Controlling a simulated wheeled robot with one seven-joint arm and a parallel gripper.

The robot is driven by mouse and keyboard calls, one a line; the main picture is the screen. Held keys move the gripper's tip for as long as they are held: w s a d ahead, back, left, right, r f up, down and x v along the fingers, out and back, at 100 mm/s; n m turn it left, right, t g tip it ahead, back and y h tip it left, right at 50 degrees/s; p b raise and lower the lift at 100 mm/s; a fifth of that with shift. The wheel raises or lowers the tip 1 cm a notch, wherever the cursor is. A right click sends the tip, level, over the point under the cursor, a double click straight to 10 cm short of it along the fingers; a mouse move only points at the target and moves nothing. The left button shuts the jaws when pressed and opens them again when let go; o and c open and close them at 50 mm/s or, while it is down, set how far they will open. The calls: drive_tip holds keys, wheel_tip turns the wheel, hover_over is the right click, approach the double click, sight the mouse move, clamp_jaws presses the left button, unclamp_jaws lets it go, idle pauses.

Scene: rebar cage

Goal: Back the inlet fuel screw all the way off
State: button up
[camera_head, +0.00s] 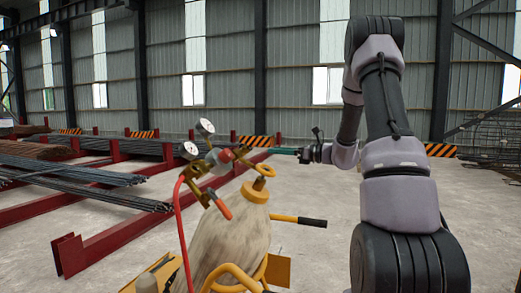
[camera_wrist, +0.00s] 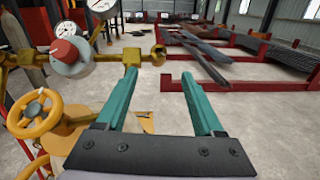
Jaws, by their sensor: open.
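The regulator has a red knob (camera_head: 225,156), which also shows in the wrist view (camera_wrist: 66,50). A brass fitting (camera_wrist: 131,58) with a bar ending in a round tip (camera_wrist: 158,55) extends from its right side in the wrist view; it appears to be the inlet fuel screw, though I cannot be certain. My gripper (camera_wrist: 159,74) is open, its teal fingers apart with nothing between them. The left fingertip overlaps the brass fitting in the picture; contact cannot be told. In the head view my gripper (camera_head: 275,151) points left, right of the regulator.
Two gauges (camera_head: 205,127) (camera_head: 189,149) stick up from the regulator. A yellow handwheel (camera_wrist: 35,113) sits below it on the cylinder (camera_head: 232,240). A red hose (camera_head: 179,225) hangs left. Red racks with rebar (camera_head: 85,173) stand behind. The floor to the right is clear.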

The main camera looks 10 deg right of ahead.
sight(249, 148)
drive_tip(key=x, duration=1)
drive_tip(key=shift+a, duration=0.25)
drive_tip(key=shift+c, duration=0.3)
clamp_jaws()
